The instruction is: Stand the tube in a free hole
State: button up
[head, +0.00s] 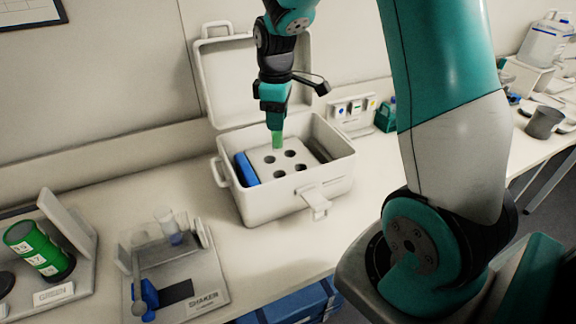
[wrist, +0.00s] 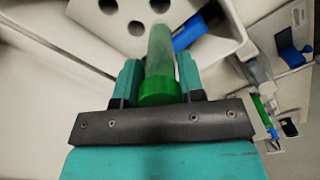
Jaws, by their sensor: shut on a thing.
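My gripper (head: 276,118) is above the open white box (head: 262,207), with its jaws pointing down. In the wrist view my gripper (wrist: 158,78) is shut on a clear tube (wrist: 160,48) with a green cap (wrist: 159,91). In the head view the tube (head: 277,140) shows as a green piece below the jaws, just over the back of the white holed block (head: 262,160). The block inside the box has several round holes, and those I see look empty. I cannot tell whether the tube's lower end is inside a hole or above one.
A blue block (head: 246,169) stands at the box's left inside. The box's lid (head: 250,80) is open at the back. Bare bench lies between.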

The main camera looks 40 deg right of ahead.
notch_tip(320, 180, down, 14)
jog(key=shift+f+p, duration=0.1)
jog(key=shift+p, duration=1.15)
jog(key=shift+f, duration=0.15)
jog(key=o, duration=0.9)
